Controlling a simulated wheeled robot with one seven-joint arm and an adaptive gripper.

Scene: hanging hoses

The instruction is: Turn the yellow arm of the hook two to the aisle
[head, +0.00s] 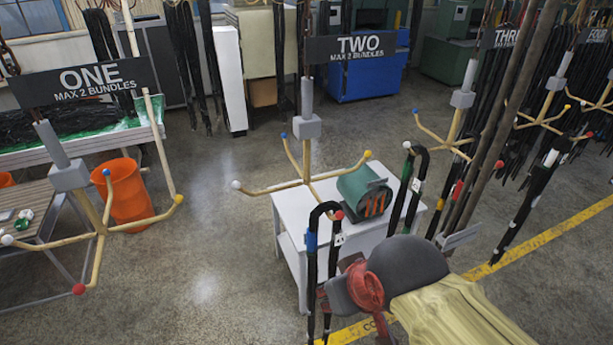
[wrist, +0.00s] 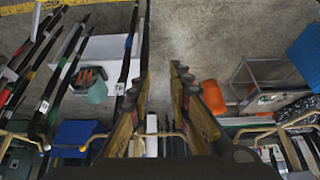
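Hook two hangs in the head view under the sign TWO (head: 358,47), with a grey block (head: 307,127) and several yellow arms ending in coloured balls. The yellow-balled arm (head: 345,168) points right, its ball at the back right. The red-balled arm (head: 322,199) points to the front and a black hose bundle (head: 312,270) with a blue band hangs near its end. My gripper (head: 335,297) is low beside this bundle, its fingers largely hidden. In the wrist view my gripper (wrist: 163,75) is open, with a gap between the fingers; a black hose (wrist: 144,30) runs beside the left finger.
Hook one (head: 70,176) is at left, near an orange bin (head: 125,195). Another bundle with a green band (head: 407,180) hangs to the right, with hook three (head: 462,99) behind. Open floor lies left of centre.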

